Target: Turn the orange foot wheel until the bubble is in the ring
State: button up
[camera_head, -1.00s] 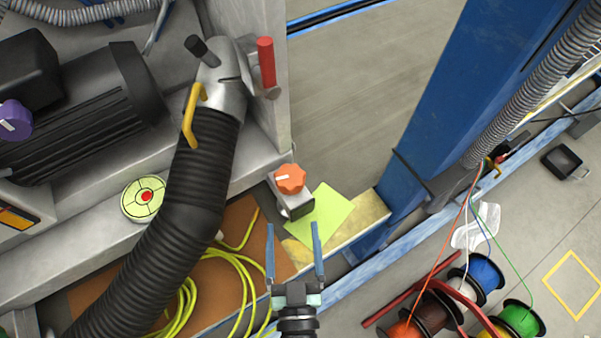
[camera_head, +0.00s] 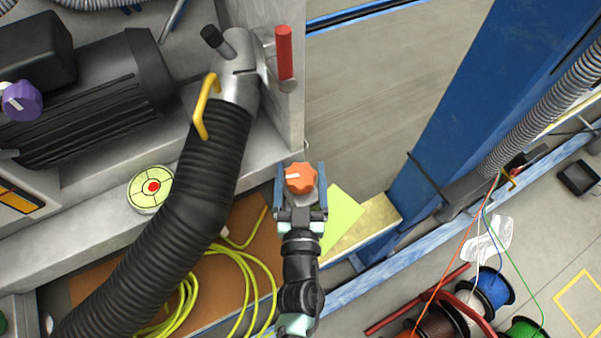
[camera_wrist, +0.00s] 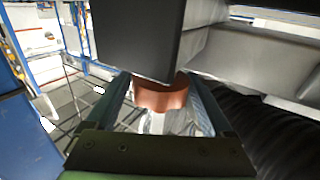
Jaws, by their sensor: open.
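The orange foot wheel (camera_head: 301,178) has a white mark and sits on a grey foot at the front corner of the machine. My gripper (camera_head: 302,186) is open, with one finger on each side of the wheel. The wheel also shows between the fingers in the wrist view (camera_wrist: 160,97); I cannot tell whether they touch it. A dark block in front hides its upper part there. A round pale green level (camera_head: 140,201) with a red centre lies on the ledge at left.
A thick black hose (camera_head: 190,215) runs down left of my gripper, with a yellow cable (camera_head: 235,265) beside it. A red handle (camera_head: 284,55) stands above the wheel. A green sheet (camera_head: 342,215) lies to the right. A blue post (camera_head: 460,110) and wire spools (camera_head: 490,290) are further right.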

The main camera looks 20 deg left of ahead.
jog(key=c, duration=1.1)
jog(key=shift+r, duration=0.1)
jog(key=shift+r+n+y+p, duration=0.15)
jog(key=shift+n+y+p, duration=0.25)
jog(key=shift+p, duration=0.75)
jog(key=shift+g+y+p, duration=0.3)
jog(key=shift+y+p, duration=0.1)
jog(key=shift+p, duration=0.2)
jog(key=shift+r+n+g+y+p, duration=0.1)
jog(key=shift+n+g+y+p, duration=0.3)
jog(key=shift+n+y+p, duration=0.6)
jog(key=shift+f+n+g+y+p, duration=0.3)
jog(key=shift+n+g+y+p, duration=0.6)
jog(key=shift+y, duration=0.4)
jog(key=shift+f+n+g+y, duration=0.1)
jog(key=shift+n+g+y, duration=0.6)
jog(key=shift+g+y, duration=0.3)
jog(key=shift+s, duration=0.1)
